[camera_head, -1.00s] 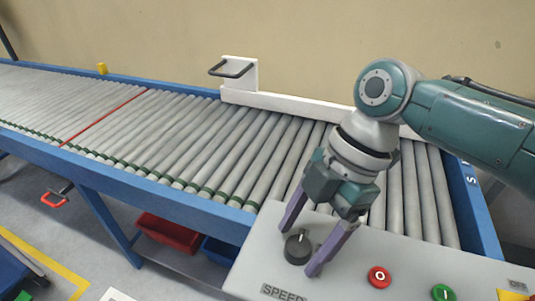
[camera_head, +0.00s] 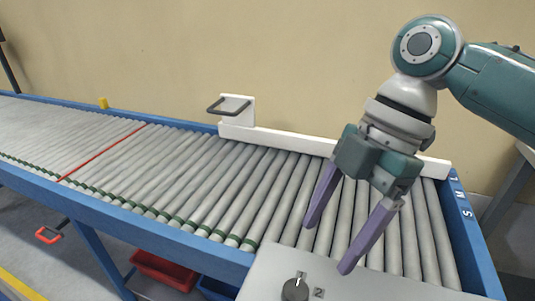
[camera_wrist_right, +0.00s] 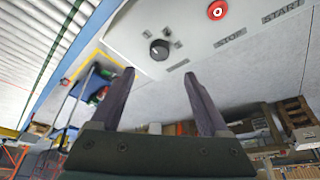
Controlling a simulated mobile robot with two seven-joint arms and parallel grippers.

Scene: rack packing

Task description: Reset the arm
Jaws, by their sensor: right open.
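My right gripper (camera_head: 327,246) is open and empty, with its two purple fingers apart. It hangs above the conveyor rollers, just behind and above the control panel (camera_head: 350,286). In the right wrist view, the open fingers (camera_wrist_right: 160,92) show with nothing between them. The black speed knob (camera_head: 295,289) on the panel is clear of the fingers. It also shows in the right wrist view (camera_wrist_right: 159,49), ahead of the fingers. My left gripper is not in view.
The roller conveyor (camera_head: 215,185) has blue side rails and a red line across it. A white guide with a black handle (camera_head: 236,105) stands at the far rail. A red bin (camera_head: 163,271) is below. The red stop button (camera_wrist_right: 217,10) is on the panel. The visible rollers are empty.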

